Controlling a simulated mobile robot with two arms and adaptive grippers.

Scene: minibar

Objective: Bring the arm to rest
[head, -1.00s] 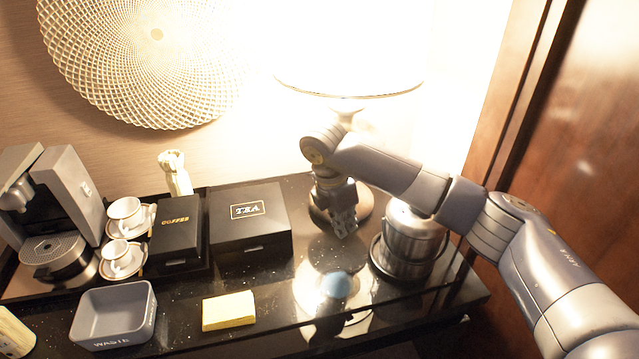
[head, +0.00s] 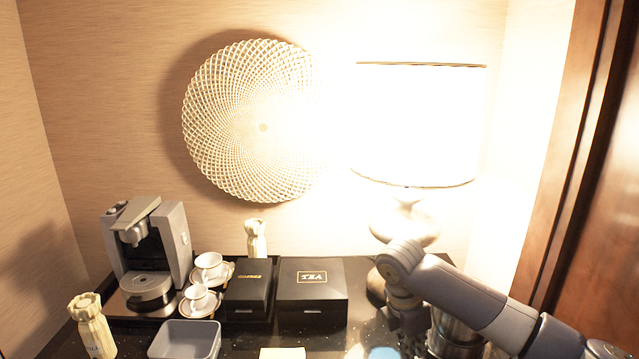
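My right arm comes in from the lower right, and its gripper (head: 408,338) hangs pointing down over the black counter, in front of the lamp base. The gripper is small and dark here, and its fingertips are near the bottom edge, so I cannot tell whether it is open or shut. It is just left of the metal ice bucket (head: 452,336), which the arm partly hides. My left gripper is out of view.
A lit lamp (head: 418,125) stands behind my arm. On the counter (head: 250,343) are a tea box (head: 312,290), a coffee box (head: 248,300), cups, a coffee machine (head: 150,250), a grey waste bin (head: 185,340), a yellow sponge (head: 282,353) and a blue round thing (head: 383,353). A wooden panel (head: 590,200) borders the right.

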